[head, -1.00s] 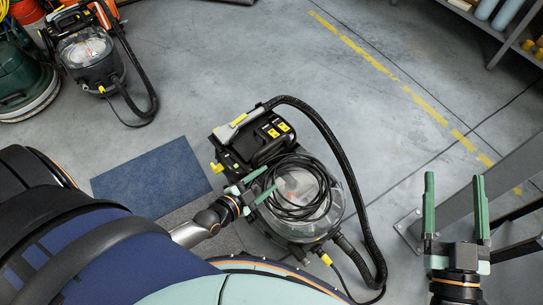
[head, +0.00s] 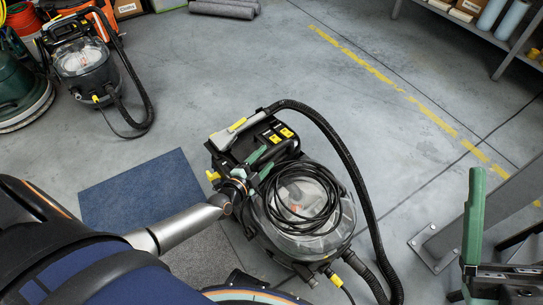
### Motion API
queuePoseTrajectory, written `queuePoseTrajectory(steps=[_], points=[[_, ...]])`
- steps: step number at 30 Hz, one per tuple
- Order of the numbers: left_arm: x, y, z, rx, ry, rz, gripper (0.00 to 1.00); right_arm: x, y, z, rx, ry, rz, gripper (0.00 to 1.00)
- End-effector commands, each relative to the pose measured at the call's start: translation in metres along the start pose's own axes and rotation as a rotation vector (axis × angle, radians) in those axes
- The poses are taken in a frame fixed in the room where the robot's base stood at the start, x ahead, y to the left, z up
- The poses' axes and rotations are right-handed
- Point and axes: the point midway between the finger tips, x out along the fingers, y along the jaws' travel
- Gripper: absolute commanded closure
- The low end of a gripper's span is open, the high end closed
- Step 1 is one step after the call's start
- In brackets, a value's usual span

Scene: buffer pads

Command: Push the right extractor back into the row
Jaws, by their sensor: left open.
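The right extractor (head: 338,222), black with a clear round lid, coiled black cable and yellow switches, stands on the grey floor in the middle of the head view. It is forward of the other extractor (head: 84,62) at the upper left. My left gripper (head: 267,160) is open, its green fingers over the right extractor's black body between the switch panel and the lid. I cannot tell whether they touch it. My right gripper (head: 504,215) is at the right edge.
A blue mat (head: 140,190) and a grey mat (head: 200,258) lie left of the right extractor. A green machine (head: 18,85) stands at the far left. A grey metal post (head: 490,215) is bolted down at the right. Floor behind the extractor is clear.

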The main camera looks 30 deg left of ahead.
Motion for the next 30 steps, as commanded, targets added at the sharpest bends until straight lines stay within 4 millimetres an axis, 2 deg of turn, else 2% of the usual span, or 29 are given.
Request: queuePoseTrajectory(steps=[1,3,9,20,30], points=[[0.012,0.003,0.002,0.0,0.001,-0.003,0.38,-0.007,-0.004,0.007,0.008,-0.001,-0.001,0.21],[0.023,0.003,0.002,0.0,0.001,-0.002,0.38,-0.01,-0.006,0.01,0.019,-0.002,-0.001,0.21],[0.042,0.002,0.001,0.0,0.0,0.0,0.38,-0.016,-0.01,0.016,0.039,-0.006,-0.001,0.21],[0.046,0.0,0.0,-0.001,0.0,0.002,0.38,-0.016,-0.01,0.017,0.046,-0.008,0.0,0.21],[0.045,0.0,0.0,-0.001,0.0,0.001,0.76,-0.016,-0.011,0.017,0.045,-0.009,-0.002,0.21]])
